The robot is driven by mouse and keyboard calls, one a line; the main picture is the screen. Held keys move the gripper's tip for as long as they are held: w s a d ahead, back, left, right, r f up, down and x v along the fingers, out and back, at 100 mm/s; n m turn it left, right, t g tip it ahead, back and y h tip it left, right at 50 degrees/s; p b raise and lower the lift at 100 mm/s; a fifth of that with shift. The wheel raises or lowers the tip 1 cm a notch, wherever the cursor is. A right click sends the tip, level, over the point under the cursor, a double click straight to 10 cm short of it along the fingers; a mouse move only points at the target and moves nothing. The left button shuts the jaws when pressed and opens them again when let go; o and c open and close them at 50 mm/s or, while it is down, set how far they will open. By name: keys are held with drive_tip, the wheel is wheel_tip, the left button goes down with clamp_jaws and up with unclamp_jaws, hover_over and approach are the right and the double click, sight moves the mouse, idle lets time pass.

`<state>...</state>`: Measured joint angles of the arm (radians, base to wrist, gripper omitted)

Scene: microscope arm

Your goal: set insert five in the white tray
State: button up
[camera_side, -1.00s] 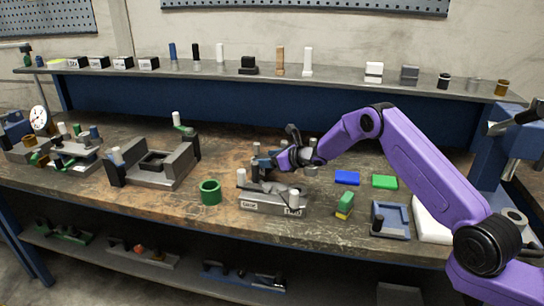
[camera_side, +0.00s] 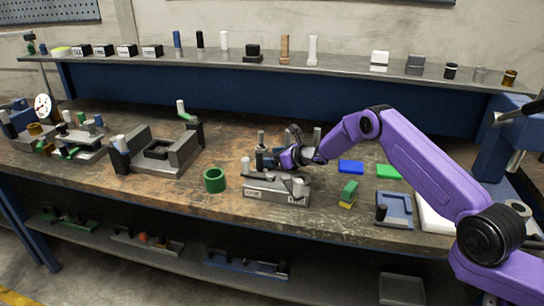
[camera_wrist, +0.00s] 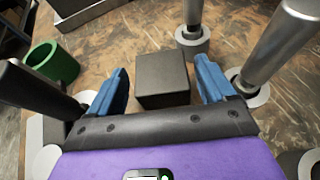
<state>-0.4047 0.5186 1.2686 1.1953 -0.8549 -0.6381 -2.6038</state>
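My gripper (camera_side: 268,158) is low over the bench, just behind a grey labelled fixture. In the wrist view its two blue fingers (camera_wrist: 160,85) are open. A dark square block (camera_wrist: 162,80) lies between them in the picture, with a gap on each side. I cannot read a number on it, so I cannot tell whether it is insert five. In the side view I cannot make the block out clearly near the gripper. A white flat piece (camera_side: 433,218), possibly the white tray, lies at the right of the bench, partly hidden behind my arm.
Metal posts on round bases (camera_wrist: 193,35) stand close around the fingers. The grey fixture (camera_side: 277,190) and a green ring (camera_side: 214,180) are in front and to the left. Labelled black blocks (camera_side: 127,50) line the shelf.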

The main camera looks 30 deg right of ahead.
drive_tip(key=shift+o, duration=0.2)
drive_tip(key=shift+r, duration=0.2)
drive_tip(key=v, duration=1.2)
drive_tip(key=shift+r, duration=0.1)
